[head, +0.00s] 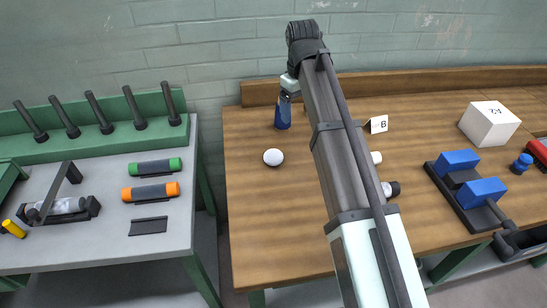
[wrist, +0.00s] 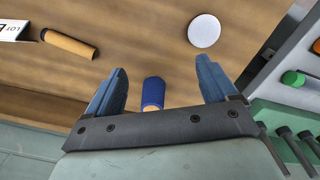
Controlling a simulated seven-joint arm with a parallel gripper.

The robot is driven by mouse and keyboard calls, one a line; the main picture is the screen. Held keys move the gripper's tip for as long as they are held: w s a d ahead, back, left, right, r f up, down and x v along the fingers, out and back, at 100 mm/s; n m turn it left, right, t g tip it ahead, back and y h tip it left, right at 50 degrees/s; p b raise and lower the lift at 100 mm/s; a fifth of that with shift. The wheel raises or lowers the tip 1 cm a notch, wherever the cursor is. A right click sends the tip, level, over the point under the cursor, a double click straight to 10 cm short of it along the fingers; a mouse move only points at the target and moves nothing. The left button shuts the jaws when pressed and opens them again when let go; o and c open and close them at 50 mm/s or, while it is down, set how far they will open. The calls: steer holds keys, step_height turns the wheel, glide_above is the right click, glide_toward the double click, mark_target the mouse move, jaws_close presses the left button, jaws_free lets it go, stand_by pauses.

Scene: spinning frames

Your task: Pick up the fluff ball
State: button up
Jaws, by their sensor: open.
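The fluff ball, a small white round thing, lies on the wooden table in the head view (head: 273,157). In the wrist view the fluff ball (wrist: 204,30) is at the upper right, beyond the right fingertip and apart from it. My gripper (wrist: 161,64) is open, its two blue fingers spread with no object gripped. In the head view my gripper is near the table's back edge, farther back than the ball, and its fingers are hard to make out.
A blue cylinder (wrist: 153,93) shows between the finger bases in the wrist view. An orange cylinder (wrist: 68,44) lies left of it near a white card (wrist: 12,29). The wooden table (head: 262,220) is clear in front of the ball. A grey bench (head: 100,240) stands left across a gap.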

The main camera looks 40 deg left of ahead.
steer(key=s+a+n, duration=0.2)
steer(key=s+a, duration=0.1)
steer(key=s, duration=0.3)
glide_above(273, 152)
steer(key=f, duration=0.8)
steer(key=shift+w+d+f, duration=0.25)
steer(key=shift+w+f, duration=0.05)
steer(key=shift+w, duration=0.05)
steer(key=shift+s+f, duration=0.2)
steer(key=shift+f, duration=0.5)
steer(key=shift+s+a+f, duration=0.15)
steer(key=shift+f, duration=1.75)
steer(key=c, duration=1.1)
